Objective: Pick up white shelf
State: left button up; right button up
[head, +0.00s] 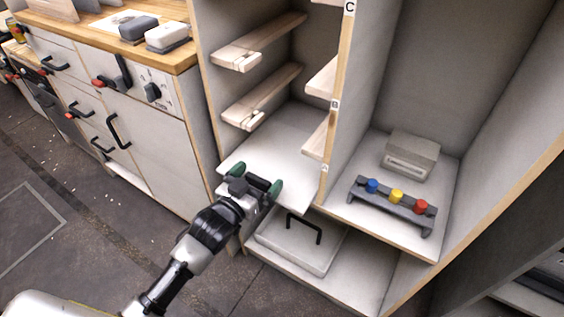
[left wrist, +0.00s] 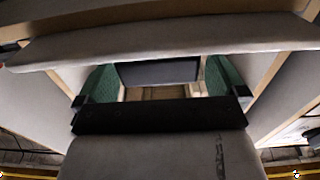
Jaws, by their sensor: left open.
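The white shelf (head: 285,155) is a flat pale board low in the left bay of the open cabinet. Its front edge sticks out a little past the cabinet frame. My left gripper (head: 249,178) is at this front edge, open, with green fingertips spread along it. The gripper covers part of the edge, and I cannot tell whether it touches the board. In the left wrist view, the open green fingers (left wrist: 160,85) show with nothing held between them. A pale board edge (left wrist: 160,42) crosses above them, apparently the shelf. My right gripper is not in view.
Wooden rails (head: 262,40) line the bay above the shelf. Below is a pale case (head: 295,250) with a black handle. Right of the divider, a grey rack (head: 390,205) holds coloured knobs, with a grey box (head: 410,155) behind. Drawers and a counter (head: 100,35) stand left.

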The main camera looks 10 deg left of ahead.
pick_arm(q)
jog(key=x, duration=0.2)
jog(key=shift+w+d+f, duration=0.1)
jog(key=shift+w, duration=0.15)
jog(key=c, duration=1.1)
jog(key=shift+c, duration=0.2)
